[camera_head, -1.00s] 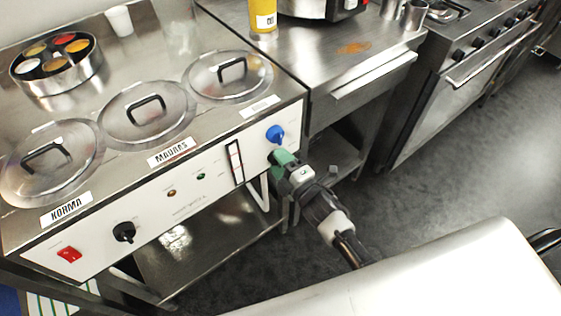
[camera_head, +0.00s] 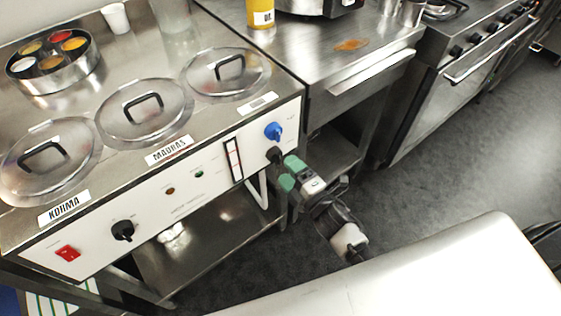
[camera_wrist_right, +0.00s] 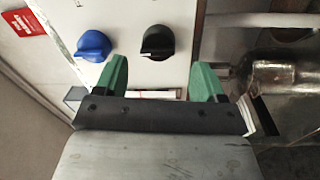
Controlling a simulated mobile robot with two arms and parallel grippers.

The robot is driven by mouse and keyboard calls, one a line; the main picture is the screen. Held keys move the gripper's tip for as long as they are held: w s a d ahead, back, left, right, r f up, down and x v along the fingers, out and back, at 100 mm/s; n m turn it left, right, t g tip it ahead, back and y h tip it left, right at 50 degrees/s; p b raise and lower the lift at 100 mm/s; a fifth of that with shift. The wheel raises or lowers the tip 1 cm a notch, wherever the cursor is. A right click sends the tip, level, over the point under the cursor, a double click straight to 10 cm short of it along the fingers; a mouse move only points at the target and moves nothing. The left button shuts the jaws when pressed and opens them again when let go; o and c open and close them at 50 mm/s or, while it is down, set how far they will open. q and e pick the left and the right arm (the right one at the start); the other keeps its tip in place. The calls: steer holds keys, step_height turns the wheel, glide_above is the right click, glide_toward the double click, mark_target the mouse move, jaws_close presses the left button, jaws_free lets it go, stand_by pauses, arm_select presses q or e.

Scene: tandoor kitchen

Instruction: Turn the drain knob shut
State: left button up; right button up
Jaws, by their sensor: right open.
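A black knob (camera_head: 275,155) sits on the white front panel, just below a blue knob (camera_head: 274,131). The panel's lettering is too small to read, so I cannot tell by label which one is the drain knob. My right gripper (camera_head: 289,172), with green fingertips, is open and empty, a little in front of and below the black knob. In the right wrist view the black knob (camera_wrist_right: 158,42) shows beyond the gap between the open fingertips (camera_wrist_right: 161,77), apart from them. The blue knob (camera_wrist_right: 93,46) is beyond the left finger. My left gripper is not in view.
The panel also carries another black knob (camera_head: 123,231), a red switch (camera_head: 67,253) and a vertical gauge (camera_head: 233,159). Lidded pots (camera_head: 143,112) sit on the counter above. A steel table (camera_head: 345,45) stands to the right. The floor (camera_head: 440,175) beyond is clear.

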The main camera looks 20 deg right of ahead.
steer(key=v, duration=0.6)
steer(key=shift+s+f, duration=0.1)
stand_by(0.3)
steer(key=s+d+f+m+g+h+p, duration=0.25)
steer(key=s+f+m, duration=0.2)
steer(key=f, duration=0.55)
steer(key=s+d+f+m+g+h+p, duration=0.15)
steer(key=s+f+m+g, duration=0.3)
steer(key=f, duration=0.55)
steer(key=s+f+m+g+p, duration=0.1)
steer(key=s+f+m+g, duration=0.2)
steer(key=s, duration=0.5)
steer(key=s+f+m+g+h+p, duration=0.1)
steer(key=s+f+m+g, duration=0.1)
steer(key=s+f, duration=0.3)
steer(key=s+d+f+m+g+h+p, duration=0.1)
steer(key=s+f+m+g, duration=0.2)
steer(key=s, duration=0.8)
steer(key=shift+s+f+m+g, duration=0.3)
steer(key=shift+f+g, duration=0.5)
steer(key=shift+d, duration=0.15)
